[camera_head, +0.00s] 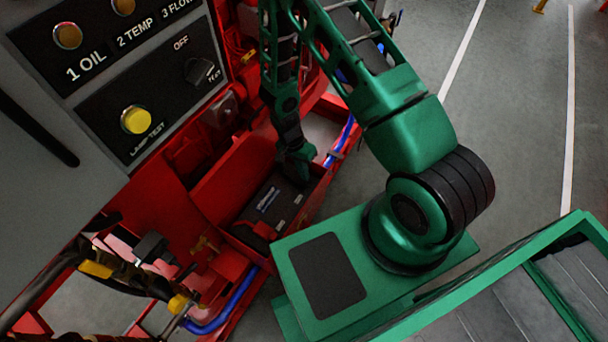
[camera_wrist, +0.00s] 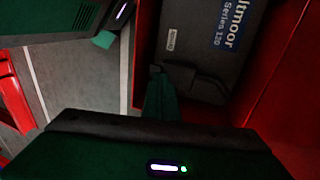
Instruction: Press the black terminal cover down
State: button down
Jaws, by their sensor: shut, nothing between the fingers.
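The black battery (camera_head: 268,208) sits in a red tray on the red frame, and its top with the label shows in the wrist view (camera_wrist: 205,35). A black raised piece, which looks like the terminal cover (camera_wrist: 205,84), lies at the near end of the battery top in the wrist view. My gripper (camera_head: 299,180) is shut and empty, reaching down over the far end of the battery in the head view. Its fingertips (camera_wrist: 158,72) are beside the left end of the cover. I cannot tell whether they touch it. In the head view my gripper hides that end.
Red tray walls (camera_wrist: 138,50) stand close around the battery. A grey control panel (camera_head: 130,90) with a yellow lamp is at the left. A blue hose (camera_head: 225,305) and a brass clamp (camera_head: 205,246) are near the battery. Open floor (camera_head: 510,110) lies to the right.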

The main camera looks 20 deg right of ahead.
notch_tip(320, 180, up, 14)
dwell(0.6)
jog(key=shift+d, duration=0.1)
jog(key=s+d+r+n, duration=0.1)
jog(key=s+d+r, duration=0.1)
jog(key=d+r, duration=0.6)
jog(key=s+d+r+n, duration=0.1)
jog(key=s+d+r, duration=0.3)
jog(key=r, duration=0.9)
jog(key=s+d+r+n+t+y, duration=0.1)
jog(key=s+d+r, duration=0.3)
jog(key=s+r, duration=0.8)
jog(key=s+n+t, duration=0.1)
jog(key=s, duration=0.2)
jog(key=shift+n+y, duration=0.4)
jog(key=shift+w, duration=0.15)
